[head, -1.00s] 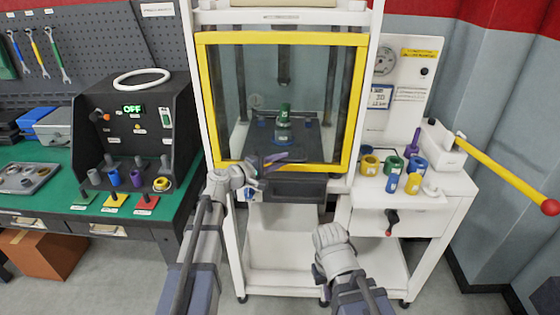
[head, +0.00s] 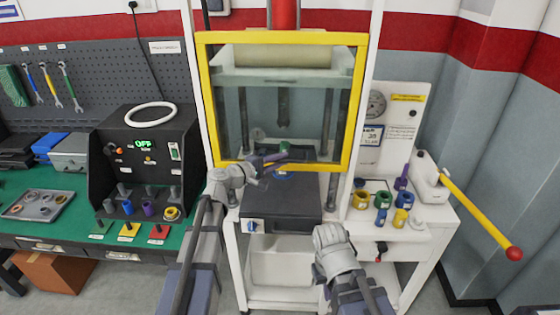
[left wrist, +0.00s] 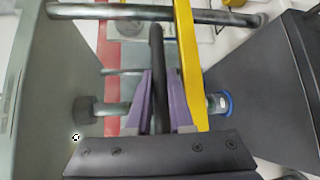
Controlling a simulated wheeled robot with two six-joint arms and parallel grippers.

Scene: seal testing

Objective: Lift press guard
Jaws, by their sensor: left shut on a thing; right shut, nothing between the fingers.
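The press guard (head: 206,100) is a clear panel in a yellow frame on the front of the white press. Its lower edge is above the dark press base (head: 280,202), leaving a gap. My left gripper (head: 279,157), with purple fingers, is at the guard's lower bar. In the left wrist view its fingers (left wrist: 158,95) are shut on the black guard handle (left wrist: 157,60), beside the yellow frame (left wrist: 187,60). A green part (head: 285,147) shows behind the panel. My right gripper (head: 335,240) is low in front of the press, shut and empty; its fingertips are hidden.
Coloured rings (head: 383,200) stand on the white shelf right of the press. A yellow lever (head: 478,213) with a red knob sticks out at the far right. A black control box (head: 150,155) reading OFF stands on the green bench at left.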

